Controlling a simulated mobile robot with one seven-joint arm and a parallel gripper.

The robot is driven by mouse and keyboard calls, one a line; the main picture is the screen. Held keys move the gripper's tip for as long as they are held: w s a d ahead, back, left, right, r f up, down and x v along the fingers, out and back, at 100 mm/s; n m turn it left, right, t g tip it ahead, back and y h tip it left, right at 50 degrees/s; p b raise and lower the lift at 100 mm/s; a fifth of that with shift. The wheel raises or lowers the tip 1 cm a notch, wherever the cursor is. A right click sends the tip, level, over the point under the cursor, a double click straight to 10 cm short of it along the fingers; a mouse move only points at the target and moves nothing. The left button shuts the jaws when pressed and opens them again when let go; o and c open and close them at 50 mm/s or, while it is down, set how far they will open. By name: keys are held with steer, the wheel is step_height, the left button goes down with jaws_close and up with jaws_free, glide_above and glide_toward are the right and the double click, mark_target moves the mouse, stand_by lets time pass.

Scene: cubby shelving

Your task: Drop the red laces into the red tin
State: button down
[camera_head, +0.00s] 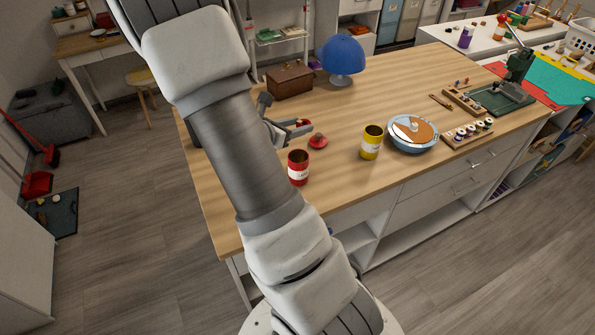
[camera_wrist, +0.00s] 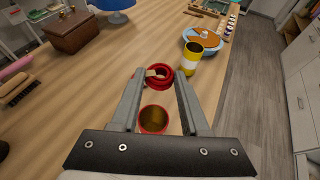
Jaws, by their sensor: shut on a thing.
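The red laces (camera_wrist: 161,82) are a coiled red bundle with a tan band, between my fingertips in the wrist view. They also show in the head view (camera_head: 318,142), just right of my gripper (camera_head: 306,126). My gripper (camera_wrist: 160,73) is shut on them; I cannot tell whether they touch the table. The red tin (camera_head: 298,168) stands upright and open on the wooden table, near its front edge, with a white label. In the wrist view the tin (camera_wrist: 153,119) shows its open mouth between my fingers, nearer the palm than the laces.
A yellow tin (camera_head: 371,143) and a blue bowl (camera_head: 412,135) stand to the right on the table (camera_head: 235,215). A brown wooden chest (camera_head: 290,80) and a blue dome-shaped thing (camera_head: 343,54) stand behind. A brush (camera_wrist: 17,89) lies at the left in the wrist view.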

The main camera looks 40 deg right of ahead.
step_height(320, 180, down, 4)
steer(key=shift+b, duration=1.05)
steer(key=shift+c, duration=1.6)
jaws_free()
steer(key=shift+a+r, duration=0.1)
steer(key=shift+a, duration=0.05)
steer(key=v, duration=1.7)
